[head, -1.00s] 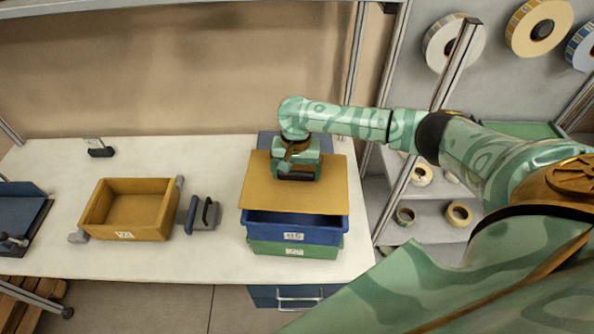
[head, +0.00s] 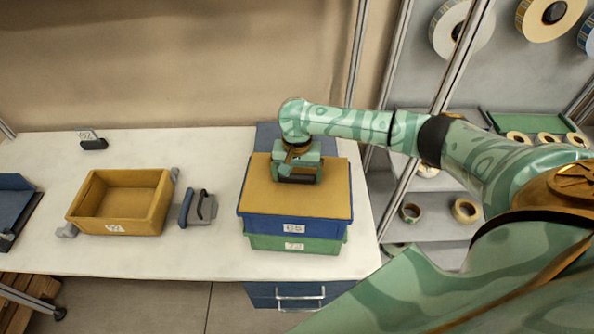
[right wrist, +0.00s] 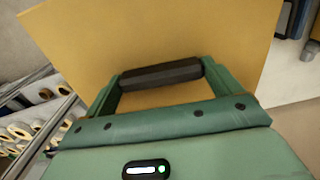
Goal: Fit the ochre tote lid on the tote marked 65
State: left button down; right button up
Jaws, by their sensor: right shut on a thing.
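The ochre tote lid (head: 325,200) lies level over the top of the blue tote (head: 265,226), at the right of the table, and covers its opening. The blue tote's front label seems to start with a 6; its second digit is blurred. The blue tote stands on a green tote (head: 270,242). My right gripper (head: 297,178) is shut on the lid from above, near its middle. The right wrist view shows the flat lid (right wrist: 150,35) beyond a dark bar between the green fingers. My left gripper is not in view.
An open ochre tote (head: 118,229) stands at left, with grey grips at its sides. A blue-and-grey handled tool (head: 198,208) lies between it and the stack. A small sign stand (head: 92,141) is at the back left. Shelves with tape reels (head: 466,211) stand at right.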

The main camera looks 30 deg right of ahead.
aim_at(297, 175)
jog(key=o, duration=0.8)
notch_tip(297, 175, up, 16)
jog(key=p, duration=0.3)
jog(key=shift+r, duration=0.15)
dwell(0.3)
